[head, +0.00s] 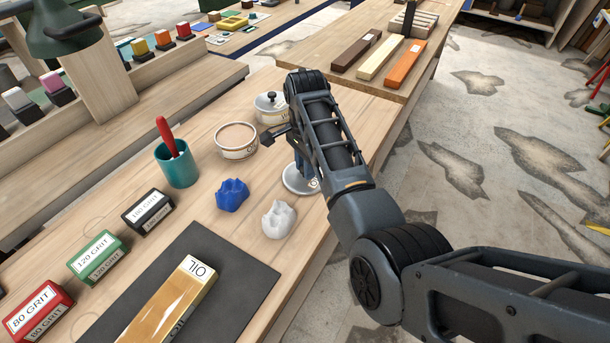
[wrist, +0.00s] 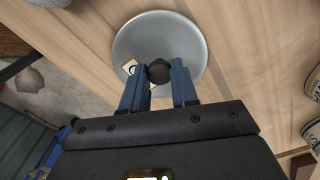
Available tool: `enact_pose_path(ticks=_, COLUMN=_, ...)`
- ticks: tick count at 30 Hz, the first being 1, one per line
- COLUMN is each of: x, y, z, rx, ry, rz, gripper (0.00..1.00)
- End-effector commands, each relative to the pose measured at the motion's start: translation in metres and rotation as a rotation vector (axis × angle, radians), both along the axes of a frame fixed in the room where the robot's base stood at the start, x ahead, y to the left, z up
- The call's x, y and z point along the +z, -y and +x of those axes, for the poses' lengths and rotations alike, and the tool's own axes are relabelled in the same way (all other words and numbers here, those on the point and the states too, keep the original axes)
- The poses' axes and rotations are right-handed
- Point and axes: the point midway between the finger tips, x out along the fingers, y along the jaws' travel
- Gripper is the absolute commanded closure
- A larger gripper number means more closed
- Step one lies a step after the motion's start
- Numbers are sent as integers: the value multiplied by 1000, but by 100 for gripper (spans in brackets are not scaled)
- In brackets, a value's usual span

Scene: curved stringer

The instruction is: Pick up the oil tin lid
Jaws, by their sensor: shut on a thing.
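A round silver lid (wrist: 195,35) with a black knob (wrist: 159,72) fills the top of the wrist view. My gripper (wrist: 158,80) has its blue fingers on either side of the knob and is shut on it. In the head view the lid (head: 296,181) shows as a pale disc under my gripper (head: 303,165), near the table's right edge; my arm hides part of it. I cannot tell whether the lid touches the table. An open round tin (head: 237,150) with tan contents stands to its upper left.
A lidded tin (head: 270,108) with a black knob stands close behind my gripper. Blue (head: 232,194) and white (head: 278,219) crumpled lumps lie in front. A teal cup (head: 177,168) holds a red-handled tool. A block marked OIL (head: 170,305) lies on a dark mat (head: 235,275).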

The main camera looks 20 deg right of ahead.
Motion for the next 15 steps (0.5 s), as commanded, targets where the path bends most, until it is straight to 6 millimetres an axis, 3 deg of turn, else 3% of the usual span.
enact_pose_path(ticks=4, x=0, y=0, z=0, rx=0, ry=0, rz=0, gripper=100)
enact_pose_path(ticks=15, x=6, y=0, z=1, rx=0, ry=2, rz=-1, gripper=100)
